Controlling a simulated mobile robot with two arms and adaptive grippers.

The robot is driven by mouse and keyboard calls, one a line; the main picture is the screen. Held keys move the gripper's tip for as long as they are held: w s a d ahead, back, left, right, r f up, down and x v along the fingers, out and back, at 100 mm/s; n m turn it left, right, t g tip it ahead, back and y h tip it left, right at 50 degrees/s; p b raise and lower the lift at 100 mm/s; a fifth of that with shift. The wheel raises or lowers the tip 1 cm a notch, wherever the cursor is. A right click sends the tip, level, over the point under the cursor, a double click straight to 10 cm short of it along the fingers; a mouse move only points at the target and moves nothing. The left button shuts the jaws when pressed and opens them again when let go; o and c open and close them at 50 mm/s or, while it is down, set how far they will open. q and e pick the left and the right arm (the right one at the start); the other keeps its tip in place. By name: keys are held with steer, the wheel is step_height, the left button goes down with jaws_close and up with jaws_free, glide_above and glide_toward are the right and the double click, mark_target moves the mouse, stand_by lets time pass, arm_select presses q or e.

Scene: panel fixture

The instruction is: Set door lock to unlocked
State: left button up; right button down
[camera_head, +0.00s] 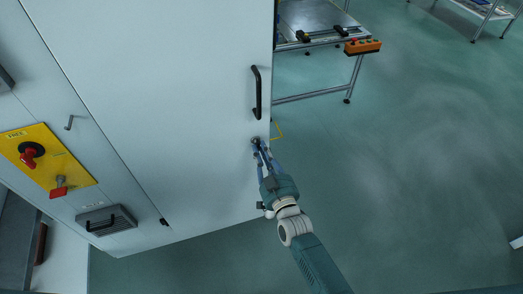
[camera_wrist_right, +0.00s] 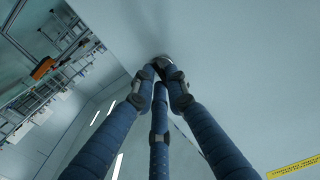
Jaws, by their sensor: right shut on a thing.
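The white cabinet door (camera_head: 180,80) fills the upper left of the head view, with a black vertical handle (camera_head: 257,92) near its right edge. The door lock (camera_head: 254,141) is a small part below the handle, mostly hidden by my fingertips. My right gripper (camera_head: 260,149) is at the lock, its fingers closed together on it. In the right wrist view, my blue fingers (camera_wrist_right: 160,88) converge at the white panel, and a small metallic bit of the lock (camera_wrist_right: 163,58) shows behind their tips. The lock's setting cannot be read. My left gripper is not in view.
The green floor (camera_head: 430,150) at right is mostly clear.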

steer(key=shift+r+n, duration=0.1)
steer(key=shift+n, duration=0.6)
steer(key=c, duration=1.7)
jaws_free()
steer(key=shift+c, duration=0.2)
steer(key=v, duration=1.2)
